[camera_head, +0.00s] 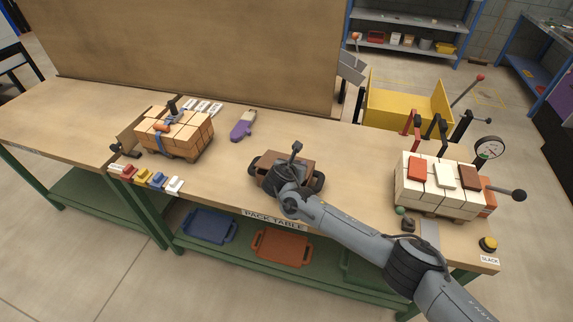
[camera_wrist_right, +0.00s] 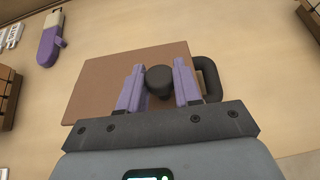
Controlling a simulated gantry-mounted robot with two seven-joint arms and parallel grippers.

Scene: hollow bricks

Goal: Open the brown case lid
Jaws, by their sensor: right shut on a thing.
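The brown case (camera_head: 268,158) sits on the pack table with a dark handle at each end. My right gripper (camera_head: 282,180) is over it and hides much of its top and front. In the right wrist view the case's flat brown lid (camera_wrist_right: 95,85) fills the middle and looks closed. The purple fingers of my right gripper (camera_wrist_right: 159,85) stand on either side of a round black knob (camera_wrist_right: 159,78) and are shut on it. A black side handle (camera_wrist_right: 209,78) shows just right of the fingers. My left gripper is in neither view.
A purple-and-grey item (camera_head: 242,127) lies behind the case. A pallet of tan bricks (camera_head: 178,135) stands left, and a pallet of white bricks (camera_head: 412,190) with a gauge stands right. Small coloured blocks (camera_head: 150,178) line the front left edge. The table (camera_head: 225,165) is clear around the case.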

